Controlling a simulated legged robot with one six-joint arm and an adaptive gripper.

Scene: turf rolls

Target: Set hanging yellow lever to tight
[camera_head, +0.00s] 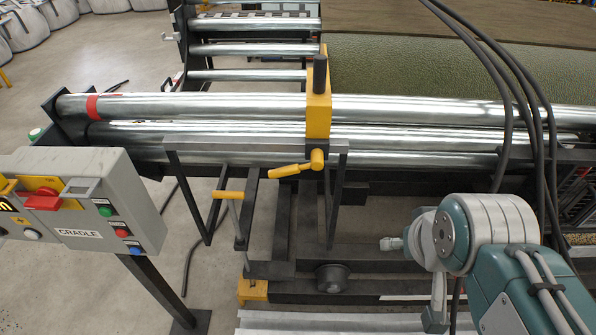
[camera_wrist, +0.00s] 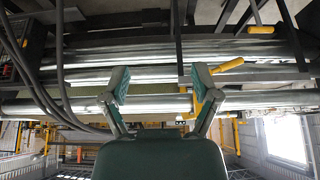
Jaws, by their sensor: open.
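A yellow lever (camera_head: 290,169) sticks out to the left, tilted slightly down, from a pivot low on a yellow clamp block (camera_head: 318,115) on the steel rollers. In the wrist view, which looks turned over, the yellow lever (camera_wrist: 228,66) shows just right of the right fingertip. My gripper (camera_wrist: 160,84) is open and empty, with its two teal-padded fingers spread. It looks apart from the lever. In the head view my arm is at the lower right, and the fingers cannot be made out. No tight mark is readable.
A grey control box (camera_head: 85,200) marked CRADLE stands at left. Black cables (camera_head: 505,90) hang at the right. Green turf (camera_head: 430,75) lies behind the rollers.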

